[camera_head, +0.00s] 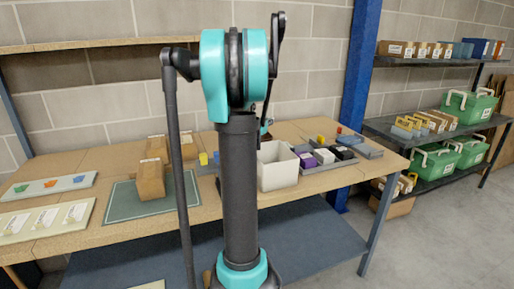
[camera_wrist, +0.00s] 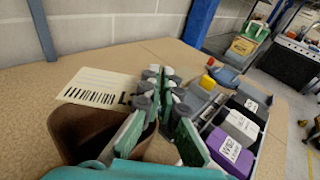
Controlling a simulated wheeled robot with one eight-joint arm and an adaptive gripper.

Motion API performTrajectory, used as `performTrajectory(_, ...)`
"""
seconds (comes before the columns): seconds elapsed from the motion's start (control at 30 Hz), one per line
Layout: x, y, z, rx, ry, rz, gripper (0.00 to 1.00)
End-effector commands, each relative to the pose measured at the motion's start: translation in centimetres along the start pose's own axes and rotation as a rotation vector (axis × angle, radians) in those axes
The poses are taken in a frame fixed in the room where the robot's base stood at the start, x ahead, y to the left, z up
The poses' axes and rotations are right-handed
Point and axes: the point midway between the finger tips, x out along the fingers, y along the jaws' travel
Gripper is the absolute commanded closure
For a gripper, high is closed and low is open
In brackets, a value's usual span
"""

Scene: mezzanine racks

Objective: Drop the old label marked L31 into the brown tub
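A pale label (camera_wrist: 98,87) with a barcode shows at the left in the wrist view. Only an "L" of its marking shows at its right end; the rest is hidden behind my left finger. My gripper (camera_wrist: 162,92) is just to its right, its two fingers apart by a narrow gap. I see nothing clearly held between them. A brown tub (camera_wrist: 80,130) shows below the label, left of and partly behind my fingers. I cannot tell whether the label touches the tub. In the head view my arm hides the gripper, and I cannot make out the label or brown tub there.
A white tub (camera_head: 278,168) stands on the bench beside my arm. Trays with purple, white and black boxes (camera_wrist: 238,125) lie to the right. Cardboard boxes (camera_head: 151,178) stand on a green mat (camera_head: 120,205) at left. A shelf rack (camera_head: 425,131) holds green bins.

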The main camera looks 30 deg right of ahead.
Motion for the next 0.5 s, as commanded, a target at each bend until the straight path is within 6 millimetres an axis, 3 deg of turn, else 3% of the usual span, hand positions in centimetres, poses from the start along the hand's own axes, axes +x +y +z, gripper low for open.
performTrajectory(0.27, 0.02, 0.00, -0.14, 0.000, 0.000, 0.000, 1.00)
performTrajectory(0.5, 0.02, 0.00, -0.13, 0.000, 0.000, 0.000, 0.71)
